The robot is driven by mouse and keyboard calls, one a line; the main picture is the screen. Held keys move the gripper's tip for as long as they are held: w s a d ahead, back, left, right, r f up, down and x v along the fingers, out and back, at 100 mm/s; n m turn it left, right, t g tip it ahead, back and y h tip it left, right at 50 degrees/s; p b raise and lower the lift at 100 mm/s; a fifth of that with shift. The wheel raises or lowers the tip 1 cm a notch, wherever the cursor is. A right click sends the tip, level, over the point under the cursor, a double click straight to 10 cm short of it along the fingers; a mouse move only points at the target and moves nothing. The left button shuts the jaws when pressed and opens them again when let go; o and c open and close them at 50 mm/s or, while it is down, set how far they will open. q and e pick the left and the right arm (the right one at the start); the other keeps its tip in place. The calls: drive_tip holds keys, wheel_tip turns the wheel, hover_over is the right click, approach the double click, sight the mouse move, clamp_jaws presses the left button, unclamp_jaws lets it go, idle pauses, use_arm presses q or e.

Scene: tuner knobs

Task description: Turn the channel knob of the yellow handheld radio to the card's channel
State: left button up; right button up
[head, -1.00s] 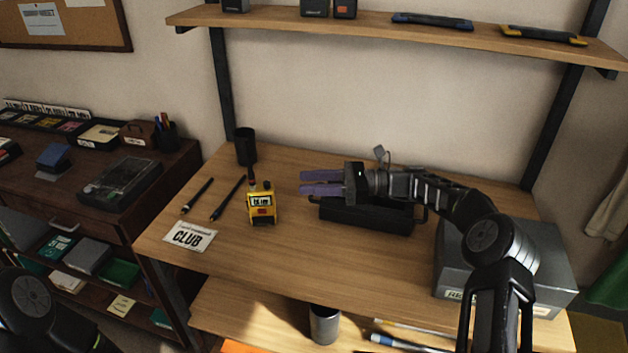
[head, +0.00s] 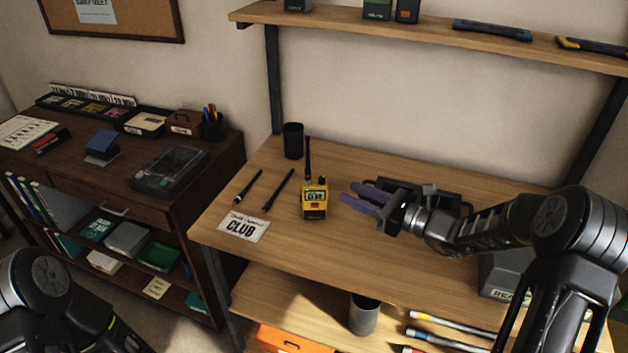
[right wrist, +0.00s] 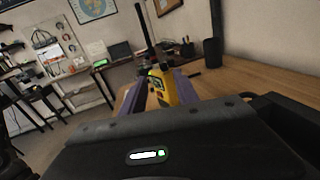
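The yellow handheld radio (head: 314,208) stands upright on the wooden table, with a black antenna, a knob on top and a small display. The display text is too small to read surely. In the right wrist view the radio (right wrist: 185,88) shows ahead, beyond the fingers. My left arm shows at the lower left; its gripper is out of frame.
Two black pens (head: 278,190) lie left of the radio and a black cup (head: 293,141) stands behind. A black case (head: 455,199) lies behind my right gripper. A grey box (head: 505,272) sits at the table's right. The table front of the radio is clear.

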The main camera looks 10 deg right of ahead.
sight(325, 179)
drive_tip(key=x, duration=0.2)
drive_tip(key=p+x, duration=0.1)
drive_tip(key=x, duration=0.2)
drive_tip(key=p+x, duration=0.1)
drive_tip(key=x, duration=0.1)
drive_tip(key=shift+w, duration=0.5)
drive_tip(key=shift+d, duration=0.1)
clamp_jaws()
idle(0.5)
